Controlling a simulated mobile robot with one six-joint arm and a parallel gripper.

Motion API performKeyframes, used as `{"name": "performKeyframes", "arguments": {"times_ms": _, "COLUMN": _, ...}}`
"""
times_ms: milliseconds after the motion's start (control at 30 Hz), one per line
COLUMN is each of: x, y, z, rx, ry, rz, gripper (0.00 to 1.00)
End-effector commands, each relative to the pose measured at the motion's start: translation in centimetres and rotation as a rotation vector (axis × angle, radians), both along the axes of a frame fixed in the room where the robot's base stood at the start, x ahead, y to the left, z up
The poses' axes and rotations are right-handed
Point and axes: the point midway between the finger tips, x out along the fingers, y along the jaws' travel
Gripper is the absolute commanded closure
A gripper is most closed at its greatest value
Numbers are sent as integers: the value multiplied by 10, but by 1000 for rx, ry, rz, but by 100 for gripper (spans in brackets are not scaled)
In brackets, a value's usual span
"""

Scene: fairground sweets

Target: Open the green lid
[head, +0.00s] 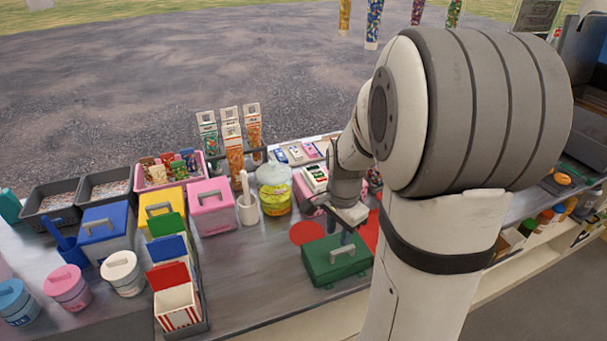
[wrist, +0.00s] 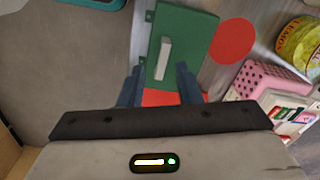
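The green lid (head: 322,262) lies closed on a green box on the counter, with a pale grey bar handle (head: 343,253) on top. In the wrist view the lid (wrist: 190,45) shows with its handle (wrist: 163,58) just beyond my fingertips. My gripper (wrist: 158,82) is open, its two dark fingers apart on either side of the handle's line, with nothing between them that I can see held. In the head view my gripper (head: 346,236) is over the lid; whether it touches the handle cannot be told.
Red discs (head: 308,233) mark the counter beside the box. A yellow-labelled jar (head: 273,190) and a pink dotted box (wrist: 262,80) stand close by. Blue (head: 107,232), yellow (head: 160,205) and pink (head: 211,207) lidded boxes stand left. The counter left of the green box is partly clear.

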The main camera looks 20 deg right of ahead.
Motion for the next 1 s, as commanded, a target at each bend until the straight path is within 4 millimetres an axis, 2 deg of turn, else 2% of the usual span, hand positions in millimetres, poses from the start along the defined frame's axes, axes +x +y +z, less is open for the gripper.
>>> {"name": "performKeyframes", "arguments": {"times_ms": 100, "x": 10, "y": -18, "z": -7, "rx": 13, "ry": 28, "rz": -175, "gripper": 69}}
{"name": "performKeyframes", "arguments": {"times_ms": 267, "x": 15, "y": -28, "z": -17, "rx": 18, "ry": 41, "rz": -288, "gripper": 69}}
{"name": "performKeyframes", "arguments": {"times_ms": 467, "x": 15, "y": -28, "z": -32, "rx": 18, "ry": 42, "rz": -301, "gripper": 69}}
{"name": "performKeyframes", "arguments": {"times_ms": 833, "x": 15, "y": -29, "z": -89, "rx": 18, "ry": 42, "rz": -299, "gripper": 69}}
{"name": "performKeyframes", "arguments": {"times_ms": 1000, "x": 15, "y": -29, "z": -104, "rx": 17, "ry": 41, "rz": -299, "gripper": 69}}
